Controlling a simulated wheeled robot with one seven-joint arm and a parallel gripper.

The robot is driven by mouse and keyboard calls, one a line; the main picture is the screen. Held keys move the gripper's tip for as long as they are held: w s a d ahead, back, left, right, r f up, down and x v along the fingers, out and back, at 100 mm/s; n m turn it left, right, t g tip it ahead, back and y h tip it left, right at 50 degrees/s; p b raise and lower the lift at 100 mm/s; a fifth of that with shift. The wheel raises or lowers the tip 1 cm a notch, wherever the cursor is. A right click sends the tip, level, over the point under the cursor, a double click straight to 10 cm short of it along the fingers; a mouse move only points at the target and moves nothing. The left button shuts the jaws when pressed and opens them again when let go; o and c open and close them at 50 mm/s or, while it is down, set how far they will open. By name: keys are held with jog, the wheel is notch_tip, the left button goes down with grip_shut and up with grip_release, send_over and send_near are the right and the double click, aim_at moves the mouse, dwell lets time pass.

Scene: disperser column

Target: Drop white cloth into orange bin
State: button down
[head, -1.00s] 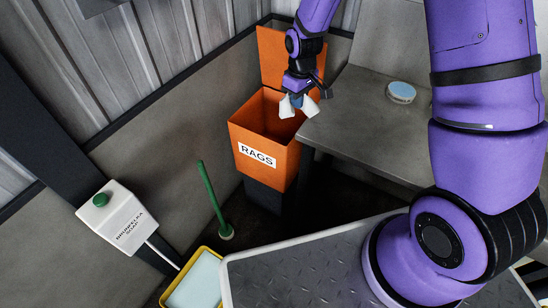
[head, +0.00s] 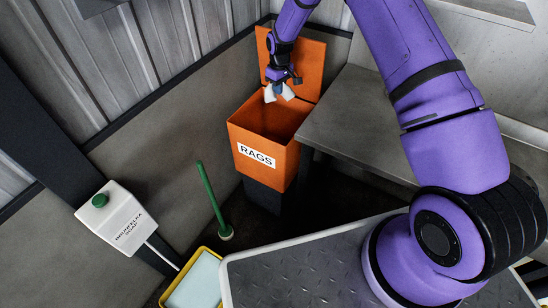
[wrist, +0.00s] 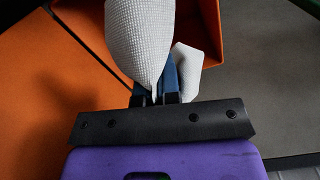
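The white cloth (head: 287,92) hangs from my gripper (head: 277,90) above the opening of the orange bin (head: 264,137). The bin is labelled RAGS and its lid (head: 298,62) stands open at the back. In the wrist view the cloth (wrist: 140,38) bulges out on both sides of the blue fingers of my gripper (wrist: 165,80), which are shut on it. The orange bin wall (wrist: 208,25) shows behind the cloth. The cloth hides most of the fingertips and part of the bin opening.
A grey bench (head: 365,125) stands right of the bin. A wall is close behind the bin.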

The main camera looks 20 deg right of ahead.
jog(key=w+d+f, duration=0.1)
jog(key=w+f, duration=0.6)
jog(key=f, duration=0.5)
jog(key=shift+w+f, duration=0.35)
jog(key=shift+f, duration=0.05)
jog(key=shift+d, duration=0.1)
grip_release()
dwell(0.5)
jog(key=shift+r, duration=2.75)
notch_tip(320, 180, up, 11)
